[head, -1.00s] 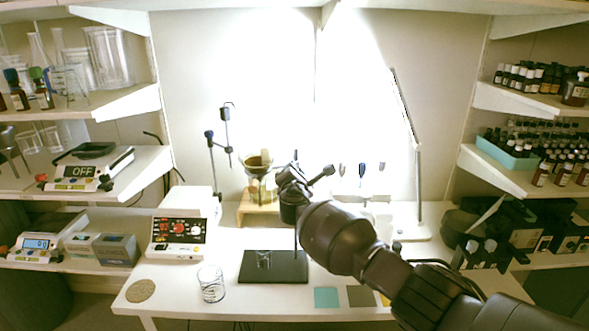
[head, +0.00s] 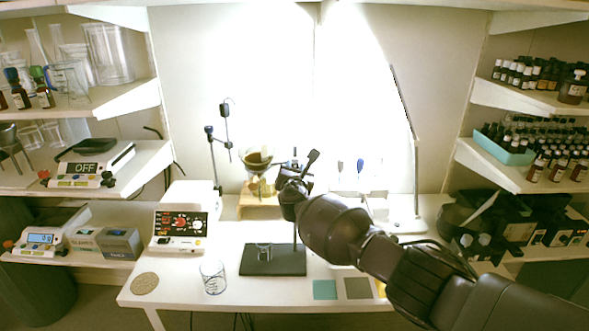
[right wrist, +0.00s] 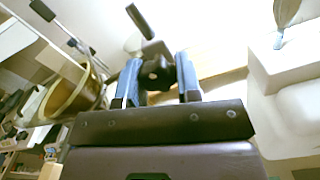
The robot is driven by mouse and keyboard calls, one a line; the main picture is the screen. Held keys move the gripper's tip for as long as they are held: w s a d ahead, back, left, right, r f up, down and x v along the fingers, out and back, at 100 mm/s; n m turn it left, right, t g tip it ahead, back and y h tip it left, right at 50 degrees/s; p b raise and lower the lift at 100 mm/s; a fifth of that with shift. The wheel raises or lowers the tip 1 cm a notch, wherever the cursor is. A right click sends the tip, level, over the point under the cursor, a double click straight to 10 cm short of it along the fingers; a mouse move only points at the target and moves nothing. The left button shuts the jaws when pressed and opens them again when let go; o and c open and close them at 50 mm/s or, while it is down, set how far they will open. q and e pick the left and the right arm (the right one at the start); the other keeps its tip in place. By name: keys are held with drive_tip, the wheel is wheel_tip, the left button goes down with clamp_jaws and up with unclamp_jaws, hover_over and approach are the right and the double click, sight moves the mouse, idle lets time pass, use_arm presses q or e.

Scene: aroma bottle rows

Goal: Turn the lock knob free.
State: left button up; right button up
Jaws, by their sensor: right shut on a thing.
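The lock knob (right wrist: 157,73) is a small dark round piece on a dark clamp, seen between my fingers in the right wrist view. My right gripper (right wrist: 159,80) has its two blue fingers closed on either side of it. In the head view my right gripper (head: 293,187) is at the upper part of a stand rod (head: 296,232) above a black base plate (head: 285,268). My wrist hides the knob there. A dark lever-like piece (head: 311,159) sticks up to the right beside the gripper. My left gripper is not in view.
A glass vessel with brown contents (head: 257,157) sits over a wooden stand (head: 258,208), left of the gripper. A small beaker (head: 264,250) stands on the base plate. A larger beaker (head: 213,278) and a control box (head: 180,230) are to the left.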

drive_tip(key=shift+r, duration=0.1)
drive_tip(key=o, duration=0.9)
drive_tip(key=shift+o, duration=0.2)
drive_tip(key=shift+s, duration=0.15)
drive_tip(key=s+p, duration=0.2)
drive_tip(key=s, duration=0.8)
drive_tip(key=shift+s, duration=0.25)
